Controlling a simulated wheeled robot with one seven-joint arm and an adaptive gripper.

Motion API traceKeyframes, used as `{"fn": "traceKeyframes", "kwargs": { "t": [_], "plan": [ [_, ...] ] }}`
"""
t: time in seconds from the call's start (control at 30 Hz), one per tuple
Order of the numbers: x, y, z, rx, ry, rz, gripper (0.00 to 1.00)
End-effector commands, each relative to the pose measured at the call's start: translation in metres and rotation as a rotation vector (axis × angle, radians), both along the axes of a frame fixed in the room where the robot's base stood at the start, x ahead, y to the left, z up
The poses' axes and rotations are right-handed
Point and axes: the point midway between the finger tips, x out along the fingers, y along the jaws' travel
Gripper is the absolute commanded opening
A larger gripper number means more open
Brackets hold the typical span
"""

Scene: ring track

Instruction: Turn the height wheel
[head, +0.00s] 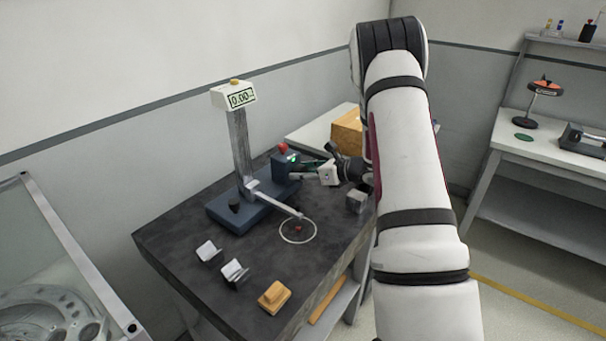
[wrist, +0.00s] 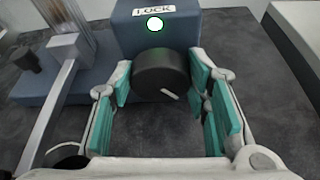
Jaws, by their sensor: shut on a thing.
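A dark round wheel (wrist: 163,74) with a pale mark on its rim stands on the front of a blue block (wrist: 125,35) marked LOCK. My gripper (wrist: 160,88) has its green-padded fingers on either side of this wheel and is shut on it. In the head view my gripper (head: 303,168) reaches in from the right to the blue block (head: 283,170), and the wheel is hidden there. The height gauge's display (head: 241,98) reads 0.00 at the top of a grey column (head: 240,145). A thin arm (head: 278,202) extends from the column over a white ring (head: 297,230).
A red knob (head: 283,148) tops the block. A small black knob (head: 234,204) stands on the gauge's base (head: 240,218). A metal cube (head: 356,200) is close below my wrist.

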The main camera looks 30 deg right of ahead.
Motion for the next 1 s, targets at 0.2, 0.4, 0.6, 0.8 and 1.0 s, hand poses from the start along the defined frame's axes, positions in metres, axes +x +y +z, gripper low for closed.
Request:
{"fn": "traceKeyframes", "kwargs": {
  "t": [0.2, 0.4, 0.6, 0.8, 1.0],
  "plan": [
    [0.0017, 0.0011, -0.0027, -0.135, -0.051, -0.001, 0.15],
    [0.0016, 0.0025, -0.0043, -0.281, -0.104, 0.000, 0.15],
    [0.0010, 0.0037, -0.0050, -0.406, -0.150, -0.001, 0.15],
    [0.0004, 0.0042, -0.0057, -0.520, -0.190, 0.000, 0.15],
    [-0.0003, 0.0055, -0.0058, -0.613, -0.224, 0.001, 0.15]
  ]
}}
